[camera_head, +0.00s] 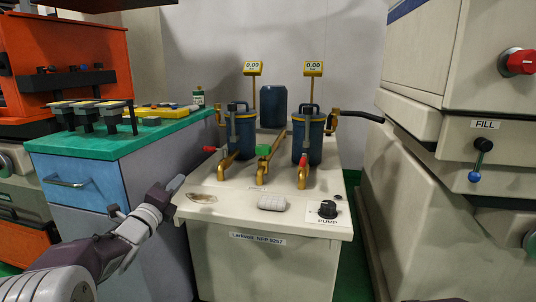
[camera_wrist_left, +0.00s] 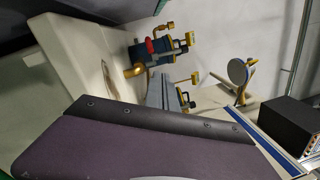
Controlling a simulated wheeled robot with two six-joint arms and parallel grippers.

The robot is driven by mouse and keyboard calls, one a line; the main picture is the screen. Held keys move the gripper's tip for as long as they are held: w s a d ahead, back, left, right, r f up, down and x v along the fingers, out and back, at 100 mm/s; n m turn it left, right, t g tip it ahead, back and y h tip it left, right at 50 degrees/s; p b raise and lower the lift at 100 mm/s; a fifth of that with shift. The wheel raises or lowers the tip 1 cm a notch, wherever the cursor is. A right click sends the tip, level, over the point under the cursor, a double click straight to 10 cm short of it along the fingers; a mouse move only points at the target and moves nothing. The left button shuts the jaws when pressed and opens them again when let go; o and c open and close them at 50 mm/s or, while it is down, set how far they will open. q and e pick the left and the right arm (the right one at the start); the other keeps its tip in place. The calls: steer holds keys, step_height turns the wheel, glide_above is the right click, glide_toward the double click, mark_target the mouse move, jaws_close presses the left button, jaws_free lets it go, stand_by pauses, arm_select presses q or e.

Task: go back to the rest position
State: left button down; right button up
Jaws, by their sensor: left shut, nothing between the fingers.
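My left arm comes in from the lower left in the head view. Its gripper (camera_head: 175,186) is shut and empty, in front of the left edge of the cream pump cabinet (camera_head: 240,225) and close to the corner of the green-topped bench. I cannot tell whether it touches the cabinet. In the left wrist view grey finger parts (camera_wrist_left: 166,92) show past a large purple housing of my own arm. My right gripper is in neither view.
Two blue canisters (camera_head: 243,135) (camera_head: 307,140) with brass pipes stand on the cabinet. A pump knob (camera_head: 328,208) is at its front right. A green-topped bench (camera_head: 100,147) is left, a large cream machine (camera_head: 430,190) right.

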arm_select(q)
steer(key=s+d+r+g+h+p, duration=0.1)
steer(key=s+d+r+p, duration=0.2)
steer(key=d, duration=0.4)
steer(key=s+f+n+g+y+p, duration=0.2)
steer(key=s+f+n+g, duration=0.15)
steer(key=f+n, duration=0.3)
steer(key=s+f+n+g+y+p, duration=0.1)
steer(key=s+f+n+g+p, duration=0.15)
steer(key=s+f+n, duration=0.4)
steer(key=s+f+n+g+y, duration=0.1)
steer(key=s+f+n+g, duration=0.55)
steer(key=s, duration=0.35)
steer(key=s+f+n+g, duration=0.5)
steer(key=s+f+n, duration=0.25)
steer(key=s, duration=0.25)
step_height(320, 180, up, 37)
steer(key=m+p, duration=0.1)
steer(key=p, duration=3.7)
steer(key=shift+w+d, duration=0.25)
